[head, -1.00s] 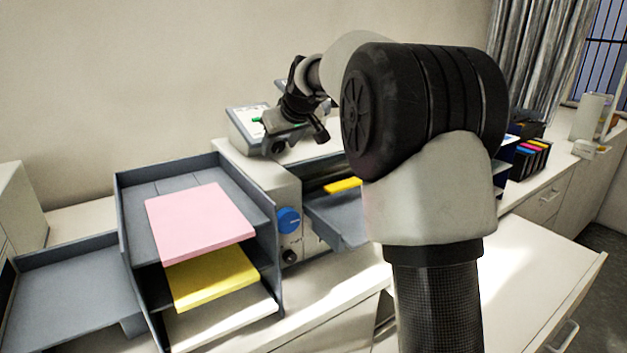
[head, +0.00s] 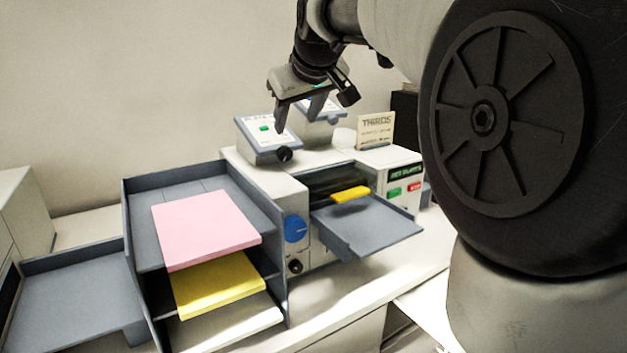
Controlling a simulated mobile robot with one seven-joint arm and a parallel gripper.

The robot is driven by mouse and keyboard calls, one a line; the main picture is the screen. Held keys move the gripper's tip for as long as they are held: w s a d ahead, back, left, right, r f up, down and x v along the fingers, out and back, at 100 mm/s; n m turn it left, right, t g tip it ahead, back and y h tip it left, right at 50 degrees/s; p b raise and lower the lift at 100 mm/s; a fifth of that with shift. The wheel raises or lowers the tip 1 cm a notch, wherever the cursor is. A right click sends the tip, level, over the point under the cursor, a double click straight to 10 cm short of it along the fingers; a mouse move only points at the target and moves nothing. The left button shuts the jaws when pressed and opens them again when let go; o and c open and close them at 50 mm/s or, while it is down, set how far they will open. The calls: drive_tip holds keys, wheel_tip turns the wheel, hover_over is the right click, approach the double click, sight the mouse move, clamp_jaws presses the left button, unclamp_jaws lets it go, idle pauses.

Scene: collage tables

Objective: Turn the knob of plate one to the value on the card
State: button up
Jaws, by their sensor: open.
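Two small grey-white consoles stand on top of the duplicating machine. The front left console (head: 256,136) has a green spot, a black knob (head: 284,154) and a label I cannot fully read. The second console (head: 327,113) is behind, partly hidden by my gripper; I cannot see its knob. Which one is plate one is not clear. A cream card (head: 376,132) stands upright to the right, headed "THIRDS"; its smaller lines are unreadable. My gripper (head: 297,121) is open and empty, fingers pointing down, in front of the consoles in the picture and above the black knob.
The machine (head: 268,190) has a blue knob (head: 296,229), a lower black knob (head: 295,266), green and red buttons, and an output tray (head: 390,232) beneath a yellow pad (head: 350,194). A paper rack (head: 138,235) with pink and yellow stacks stands left. My arm hides the right side.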

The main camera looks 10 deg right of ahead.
drive_tip(key=s+f+m+g+p, duration=0.1)
drive_tip(key=s+f, duration=0.2)
drive_tip(key=s, duration=0.6)
drive_tip(key=s+f+m+p, duration=0.1)
drive_tip(key=s+f, duration=0.2)
drive_tip(key=s, duration=0.6)
drive_tip(key=shift+g, duration=0.4)
